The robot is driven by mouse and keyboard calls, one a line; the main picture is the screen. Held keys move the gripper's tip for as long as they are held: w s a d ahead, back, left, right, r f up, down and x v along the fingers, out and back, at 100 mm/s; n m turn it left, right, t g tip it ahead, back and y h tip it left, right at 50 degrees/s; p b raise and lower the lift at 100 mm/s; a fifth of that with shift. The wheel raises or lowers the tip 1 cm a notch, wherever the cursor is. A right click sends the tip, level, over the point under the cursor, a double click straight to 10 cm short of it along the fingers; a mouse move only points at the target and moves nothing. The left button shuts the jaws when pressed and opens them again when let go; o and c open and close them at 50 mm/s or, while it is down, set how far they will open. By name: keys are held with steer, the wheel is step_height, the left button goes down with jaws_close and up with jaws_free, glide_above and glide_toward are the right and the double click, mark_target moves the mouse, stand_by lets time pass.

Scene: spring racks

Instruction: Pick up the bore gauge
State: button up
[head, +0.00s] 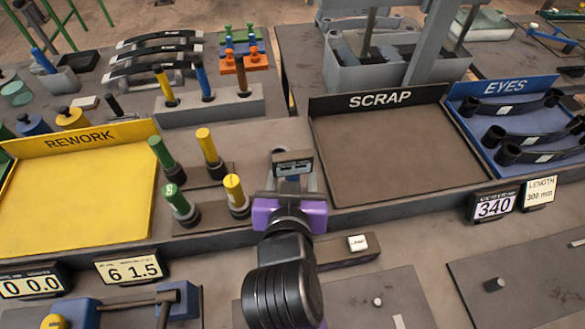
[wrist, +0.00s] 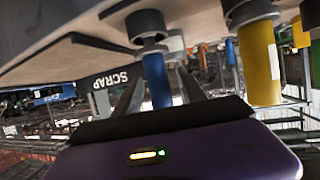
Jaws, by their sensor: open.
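My gripper (head: 292,168), with a purple body, is low over the grey bench, between the small gauge stand and the SCRAP tray. In the wrist view my gripper (wrist: 158,92) is open, its dark fingers on either side of a blue-handled gauge (wrist: 156,80) with a dark collar. I cannot tell whether the fingers touch it. In the head view my gripper mostly hides that spot. The picture does not make certain which gauge is the bore gauge. Yellow-handled (head: 235,190) and green-handled (head: 175,199) gauges stand upright to the left; a yellow one (wrist: 260,62) also shows in the wrist view.
The yellow REWORK tray (head: 85,205) is at left and looks empty. The SCRAP tray (head: 385,150) is empty, right of my gripper. The blue EYES tray (head: 470,125) holds dark parts. A rack (head: 230,106) with blue and yellow handles stands behind.

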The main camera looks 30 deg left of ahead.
steer(key=shift+w+a+f, duration=0.25)
steer(key=shift+w, duration=0.2)
jaws_close()
steer(key=shift+r, duration=0.1)
